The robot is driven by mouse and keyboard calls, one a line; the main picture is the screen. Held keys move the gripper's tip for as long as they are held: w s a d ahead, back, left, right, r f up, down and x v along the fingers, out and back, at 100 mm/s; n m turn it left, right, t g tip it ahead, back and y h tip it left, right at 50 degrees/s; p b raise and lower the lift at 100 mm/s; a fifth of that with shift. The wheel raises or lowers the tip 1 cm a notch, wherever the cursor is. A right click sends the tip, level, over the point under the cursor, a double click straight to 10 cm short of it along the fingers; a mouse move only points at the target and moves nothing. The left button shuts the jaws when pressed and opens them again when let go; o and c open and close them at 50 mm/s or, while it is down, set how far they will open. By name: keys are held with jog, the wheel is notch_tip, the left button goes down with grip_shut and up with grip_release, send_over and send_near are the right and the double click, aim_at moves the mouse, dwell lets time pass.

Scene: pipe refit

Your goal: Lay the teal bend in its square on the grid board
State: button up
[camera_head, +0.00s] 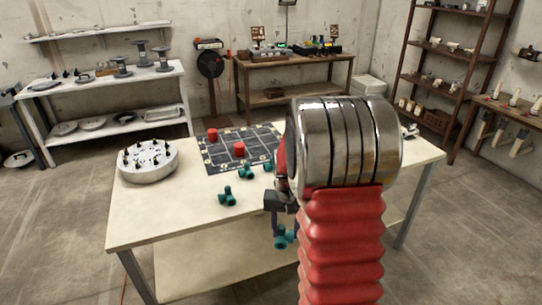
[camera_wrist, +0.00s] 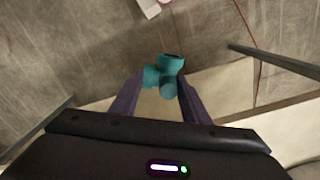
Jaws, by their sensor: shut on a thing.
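My gripper (camera_head: 283,232) is shut on a teal pipe piece (camera_wrist: 163,74), held between the fingertips. The piece has several short round ends; whether it is the bend is hard to tell. In the head view the held teal piece (camera_head: 287,238) hangs in front of the table's near edge. The dark grid board (camera_head: 222,157) lies farther back on the table, partly hidden by my arm. Another teal piece (camera_head: 227,197) lies in front of the board, and one more (camera_head: 246,172) is at the board's front edge.
Two red pieces (camera_head: 239,149) stand on the board. A round metal tray (camera_head: 148,172) with dark pegs is at the table's left. The cream tabletop (camera_head: 165,222) is clear at front left. In the wrist view, bare floor (camera_wrist: 75,50) lies beyond the held piece.

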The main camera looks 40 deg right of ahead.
jog(key=w+a+f+n, duration=0.2)
jog(key=a+f, duration=0.1)
jog(key=a, duration=0.5)
jog(key=w+a+f+n, duration=0.3)
jog(key=a+f, duration=0.1)
jog(key=a, duration=0.4)
jog(key=w+a+f+n, duration=0.2)
jog(key=a+f+n, duration=0.1)
jog(key=a, duration=0.5)
jog(key=shift+w+a+f, duration=0.35)
jog(key=shift+a+f, duration=0.05)
jog(key=shift+f, duration=0.35)
